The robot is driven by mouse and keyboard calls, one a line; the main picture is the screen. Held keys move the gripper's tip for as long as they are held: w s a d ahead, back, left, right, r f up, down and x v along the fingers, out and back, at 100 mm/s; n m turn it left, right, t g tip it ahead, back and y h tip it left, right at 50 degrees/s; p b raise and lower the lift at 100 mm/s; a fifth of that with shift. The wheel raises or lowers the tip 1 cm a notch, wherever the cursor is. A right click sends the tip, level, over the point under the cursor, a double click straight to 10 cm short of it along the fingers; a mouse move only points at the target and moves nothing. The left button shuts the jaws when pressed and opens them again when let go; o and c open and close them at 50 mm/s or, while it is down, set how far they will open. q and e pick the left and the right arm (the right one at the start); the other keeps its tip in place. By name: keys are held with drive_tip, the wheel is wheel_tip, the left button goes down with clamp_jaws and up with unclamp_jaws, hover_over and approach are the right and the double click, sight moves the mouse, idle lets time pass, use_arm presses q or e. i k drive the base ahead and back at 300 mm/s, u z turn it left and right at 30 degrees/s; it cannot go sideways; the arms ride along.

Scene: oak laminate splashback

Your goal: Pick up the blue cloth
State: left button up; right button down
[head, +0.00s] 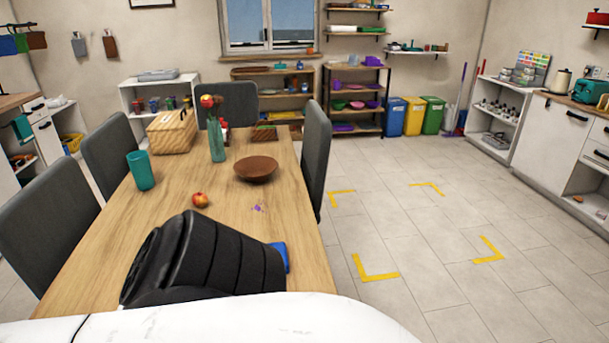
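A small patch of bright blue (281,257), likely the blue cloth, shows at the right edge of the wooden table (120,240). Most of it is hidden behind a black ribbed part of my own arm, which fills the near part of the table in the head view. I cannot tell whether the blue piece lies on the table or is touched by anything. The fingers of my left and right grippers do not show.
On the table stand a teal cup (141,170), an apple (200,200), a brown bowl (256,169), a wicker basket (172,133) and a flower vase (217,143). A small purple item (257,208) lies near the bowl. Grey chairs (316,150) flank the table.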

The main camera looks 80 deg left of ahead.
sight(276, 258)
drive_tip(key=k, duration=0.9)
drive_tip(key=u, duration=0.35)
